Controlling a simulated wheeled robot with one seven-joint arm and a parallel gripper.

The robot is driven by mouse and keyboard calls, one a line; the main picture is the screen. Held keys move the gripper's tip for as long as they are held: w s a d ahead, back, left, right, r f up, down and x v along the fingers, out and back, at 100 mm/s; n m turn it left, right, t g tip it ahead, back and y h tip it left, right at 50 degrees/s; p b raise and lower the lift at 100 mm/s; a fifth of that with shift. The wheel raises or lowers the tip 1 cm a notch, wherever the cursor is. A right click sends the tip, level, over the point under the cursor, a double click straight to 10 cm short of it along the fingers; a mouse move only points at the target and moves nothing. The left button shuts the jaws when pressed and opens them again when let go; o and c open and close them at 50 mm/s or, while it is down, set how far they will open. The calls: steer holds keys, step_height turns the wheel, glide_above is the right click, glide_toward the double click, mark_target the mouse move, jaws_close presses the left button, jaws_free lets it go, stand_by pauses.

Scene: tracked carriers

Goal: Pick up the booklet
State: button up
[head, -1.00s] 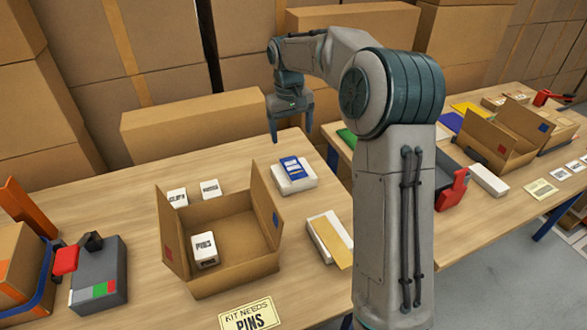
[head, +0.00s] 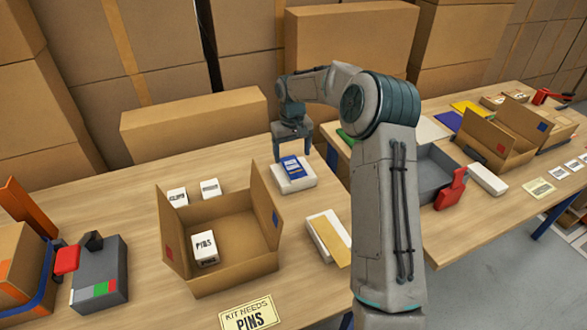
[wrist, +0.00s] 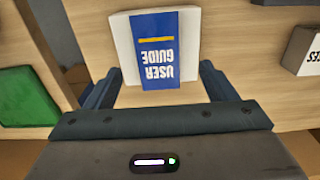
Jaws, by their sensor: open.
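The booklet (head: 292,167) is blue and white with a yellow stripe, and lies on top of a white block (head: 295,184) on the near table. In the wrist view the booklet (wrist: 157,48) reads "USER GUIDE" upside down, and the white block (wrist: 122,40) shows around its edges. My gripper (head: 291,157) is just behind and above the booklet in the head view. In the wrist view its two fingers (wrist: 158,82) are spread wide, one on each side of the booklet's near end. Nothing is between them in their grip.
An open cardboard box (head: 220,275) stands left of the booklet and holds a white PINS box (head: 205,248). Two small white boxes (head: 193,193) stand behind it. A white and tan stack (head: 328,236) lies to the right.

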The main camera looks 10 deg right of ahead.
mark_target(293, 167)
step_height(293, 167, down, 5)
steer(key=shift+w+d+f+p, duration=0.1)
steer(key=shift+p, duration=0.4)
steer(key=shift+c, duration=0.4)
steer(key=c, duration=1)
